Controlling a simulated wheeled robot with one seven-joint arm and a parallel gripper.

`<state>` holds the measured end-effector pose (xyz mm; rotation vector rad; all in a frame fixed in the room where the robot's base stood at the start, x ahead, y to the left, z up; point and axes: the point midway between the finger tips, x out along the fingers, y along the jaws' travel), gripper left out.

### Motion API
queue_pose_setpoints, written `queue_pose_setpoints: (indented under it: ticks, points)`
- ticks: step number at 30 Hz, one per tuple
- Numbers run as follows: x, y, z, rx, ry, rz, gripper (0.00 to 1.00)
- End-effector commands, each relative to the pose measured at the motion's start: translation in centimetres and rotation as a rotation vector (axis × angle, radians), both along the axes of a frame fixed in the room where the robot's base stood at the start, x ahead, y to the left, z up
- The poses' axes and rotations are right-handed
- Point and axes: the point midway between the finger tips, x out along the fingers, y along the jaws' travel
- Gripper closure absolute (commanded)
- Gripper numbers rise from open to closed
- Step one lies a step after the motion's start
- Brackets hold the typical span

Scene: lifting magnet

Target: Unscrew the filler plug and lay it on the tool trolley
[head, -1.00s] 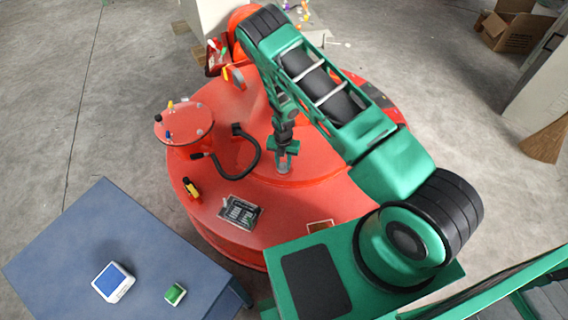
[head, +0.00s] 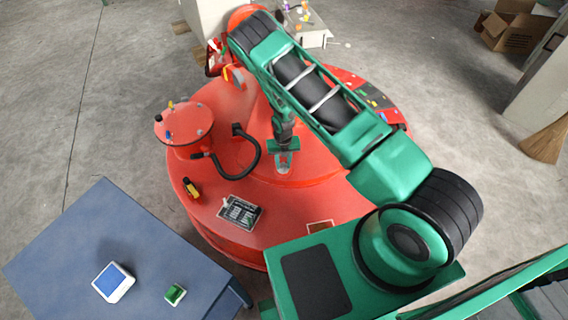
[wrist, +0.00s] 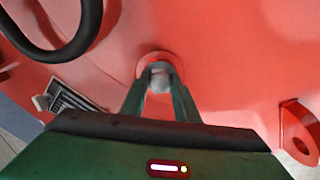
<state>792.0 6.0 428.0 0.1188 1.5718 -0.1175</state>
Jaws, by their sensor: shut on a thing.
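The filler plug (wrist: 160,80) is a small grey knob on the red magnet body (wrist: 225,60), with a round red collar around its base. My gripper (wrist: 158,76) is shut on the plug, one finger on each side, in the wrist view. In the head view my gripper (head: 283,160) points down at the same spot on the red disc. Whether the plug is still threaded in cannot be seen. The tool trolley (head: 110,235) is the blue-grey table at the lower left.
A blue-and-white box (head: 113,282) and a green block (head: 175,294) lie on the trolley. A black cable (head: 252,155) curves beside the gripper. A raised red round cover (head: 185,125), a yellow-black item (head: 191,188) and a dark plate (head: 240,212) are on the disc.

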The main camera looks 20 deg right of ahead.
Motion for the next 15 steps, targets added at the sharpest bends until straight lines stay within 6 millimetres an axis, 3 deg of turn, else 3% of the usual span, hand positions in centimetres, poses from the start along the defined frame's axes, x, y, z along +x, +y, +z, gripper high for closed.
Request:
queue_pose_setpoints:
  ticks: [1, 9, 15]
  points:
    - [0.78, -0.07, 0.21, -0.001, -0.017, 0.035, 0.94]
    - [0.78, 0.01, 0.22, -0.002, -0.017, 0.325, 0.94]
    - [0.78, 0.02, 0.22, -0.002, -0.017, 0.380, 0.94]
